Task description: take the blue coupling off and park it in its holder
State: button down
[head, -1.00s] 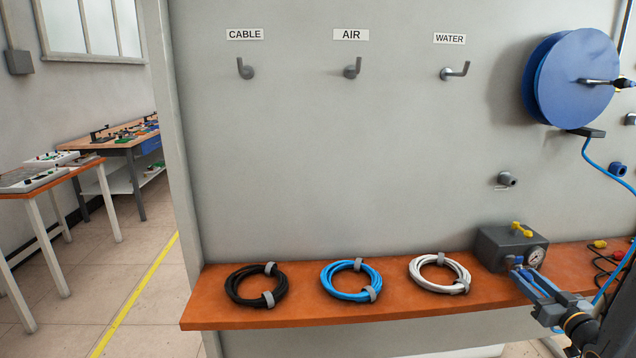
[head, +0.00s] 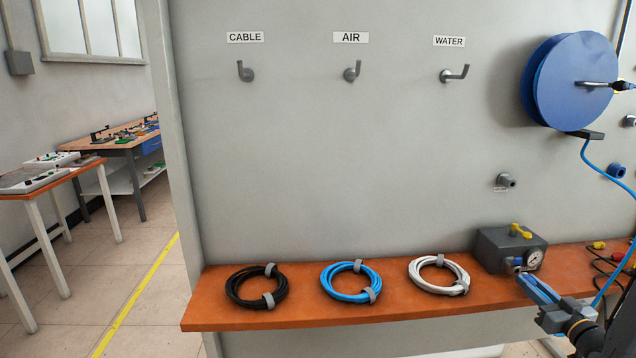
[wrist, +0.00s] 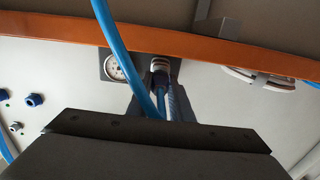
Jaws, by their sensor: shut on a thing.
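My gripper (head: 525,278) shows at the lower right of the head view, its long blue fingers shut just in front of the grey box (head: 495,249). It is shut on the blue coupling, which is mostly hidden between the fingers. A blue hose (wrist: 112,38) runs to the fingers in the wrist view. A blue-ringed fitting (head: 517,263) shows on the front of the box beside the gauge (head: 535,258), close to the fingertips. I cannot tell for sure whether the coupling is clear of it. A blue round socket (head: 617,171) is on the wall at right; its use is not marked.
The orange bench (head: 310,311) carries black (head: 256,300), blue (head: 332,294) and white (head: 414,277) coils. A blue reel (head: 572,80) hangs on the wall, its hose dropping towards my arm. Cables (head: 605,262) lie at the bench's right. The wall above the bench is mostly free.

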jog(key=shift+s+d+p, duration=0.15)
jog(key=shift+s+p, duration=0.6)
jog(key=shift+s, duration=1.45)
